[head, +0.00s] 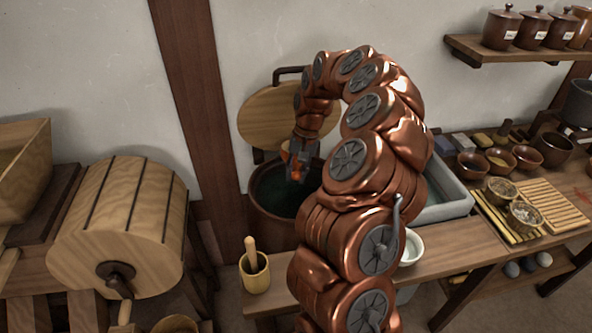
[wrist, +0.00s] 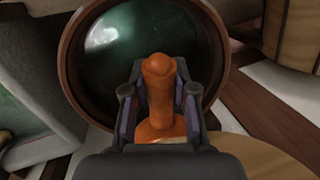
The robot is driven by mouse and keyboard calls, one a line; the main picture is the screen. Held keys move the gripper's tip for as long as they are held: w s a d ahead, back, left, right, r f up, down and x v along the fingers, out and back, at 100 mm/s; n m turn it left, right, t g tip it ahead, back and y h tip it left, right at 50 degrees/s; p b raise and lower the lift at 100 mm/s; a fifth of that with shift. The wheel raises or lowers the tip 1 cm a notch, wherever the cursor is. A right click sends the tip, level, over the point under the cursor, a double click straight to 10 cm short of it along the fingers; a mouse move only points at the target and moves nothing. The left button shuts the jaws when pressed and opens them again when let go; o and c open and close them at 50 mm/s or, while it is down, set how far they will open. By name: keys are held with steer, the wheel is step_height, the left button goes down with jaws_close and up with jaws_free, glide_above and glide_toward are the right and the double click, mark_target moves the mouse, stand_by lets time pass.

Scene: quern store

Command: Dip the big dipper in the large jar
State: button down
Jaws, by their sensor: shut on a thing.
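The large jar (head: 272,226) is brown, round and open, with dark green liquid inside. It stands behind the bench, left of my arm, and its rim (wrist: 72,62) fills the upper middle of the wrist view. My gripper (head: 297,165) points down over the jar's mouth. In the wrist view my gripper (wrist: 158,98) is shut on an orange dipper (wrist: 158,75), with its rounded handle between the fingers. The dipper shows as a small orange patch (head: 296,174) in the head view. Its lower part is hidden, so I cannot tell whether it touches the liquid.
A round wooden lid (head: 262,118) stands upright behind the jar. A wooden cup with a pestle (head: 255,278) and a pale bowl (head: 413,248) sit on the bench. A wooden drum (head: 125,235) stands left; a grey basin (head: 450,208) is right of my arm.

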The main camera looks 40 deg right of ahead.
steer(key=d+b+x, duration=0.2)
steer(key=d+x, duration=0.1)
steer(key=x, duration=1)
steer(key=shift+f, duration=0.45)
stand_by(1.7)
steer(key=shift+f+b, duration=0.35)
steer(key=shift+b, duration=0.1)
stand_by(1.2)
steer(key=shift+r, duration=0.15)
stand_by(2.4)
